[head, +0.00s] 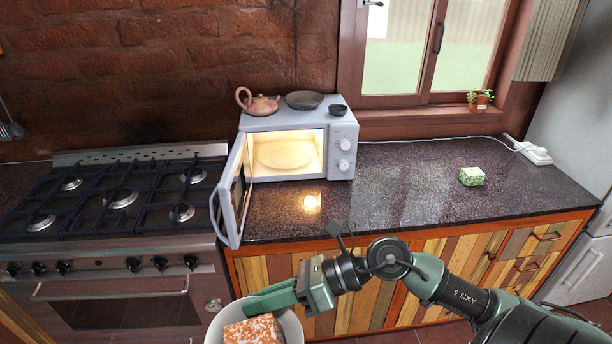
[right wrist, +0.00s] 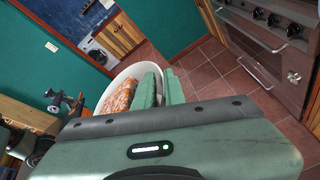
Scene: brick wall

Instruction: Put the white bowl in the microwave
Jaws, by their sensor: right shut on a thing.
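The white microwave (head: 343,140) stands on the dark counter with its door (head: 232,192) swung open to the left. Its lit inside shows a round turntable (head: 285,155) with nothing on it. The white bowl (head: 293,326) is at the bottom of the head view, in front of the counter and below its top, partly cut off. An orange, white-speckled block (head: 253,331) is in it. My right gripper (head: 268,300) is shut on the bowl's rim. The right wrist view also shows the bowl (right wrist: 130,73) at the green fingers (right wrist: 160,88). My left gripper is not in view.
A pink teapot (head: 262,105), a dark plate (head: 304,100) and a small dark bowl (head: 338,110) sit on top of the microwave. A gas stove (head: 120,200) is left of the open door.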

